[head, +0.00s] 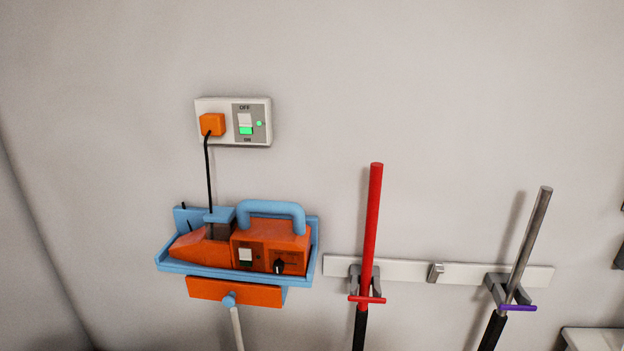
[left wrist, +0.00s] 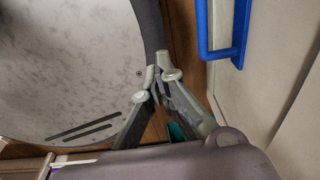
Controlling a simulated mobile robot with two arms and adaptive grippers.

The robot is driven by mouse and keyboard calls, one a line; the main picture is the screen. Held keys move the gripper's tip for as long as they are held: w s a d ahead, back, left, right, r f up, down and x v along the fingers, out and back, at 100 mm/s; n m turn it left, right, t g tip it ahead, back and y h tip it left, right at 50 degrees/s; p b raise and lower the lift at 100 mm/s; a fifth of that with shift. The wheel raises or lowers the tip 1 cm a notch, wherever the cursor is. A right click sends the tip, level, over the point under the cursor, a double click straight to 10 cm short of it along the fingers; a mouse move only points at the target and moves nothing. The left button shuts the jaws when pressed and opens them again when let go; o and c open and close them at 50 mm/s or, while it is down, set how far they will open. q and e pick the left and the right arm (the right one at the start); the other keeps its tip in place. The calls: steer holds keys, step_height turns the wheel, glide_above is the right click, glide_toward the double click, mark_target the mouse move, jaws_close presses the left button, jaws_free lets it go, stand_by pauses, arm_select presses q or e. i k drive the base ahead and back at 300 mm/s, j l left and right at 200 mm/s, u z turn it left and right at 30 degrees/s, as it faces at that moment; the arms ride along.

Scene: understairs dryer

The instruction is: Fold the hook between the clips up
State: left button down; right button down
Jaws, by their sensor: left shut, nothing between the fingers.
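The small grey metal hook (head: 435,272) sits on a white wall rail (head: 400,268) between two clips in the head view. It is too small to tell for sure whether it is folded up or down. The left clip (head: 356,280) grips a red pole (head: 373,215). The right clip (head: 497,290) grips a grey pole (head: 530,240). My left gripper (left wrist: 158,82) shows only in the left wrist view, shut and empty, away from the hook. My right gripper is in neither view.
An orange device (head: 270,245) sits in a blue wall tray (head: 210,272) left of the rail. Its black cable runs to a wall socket (head: 258,108). A blue bar handle (left wrist: 201,30) is near my left gripper. The wall above the rail is bare.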

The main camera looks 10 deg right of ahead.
mark_target(438, 268)
steer(key=z, duration=0.75)
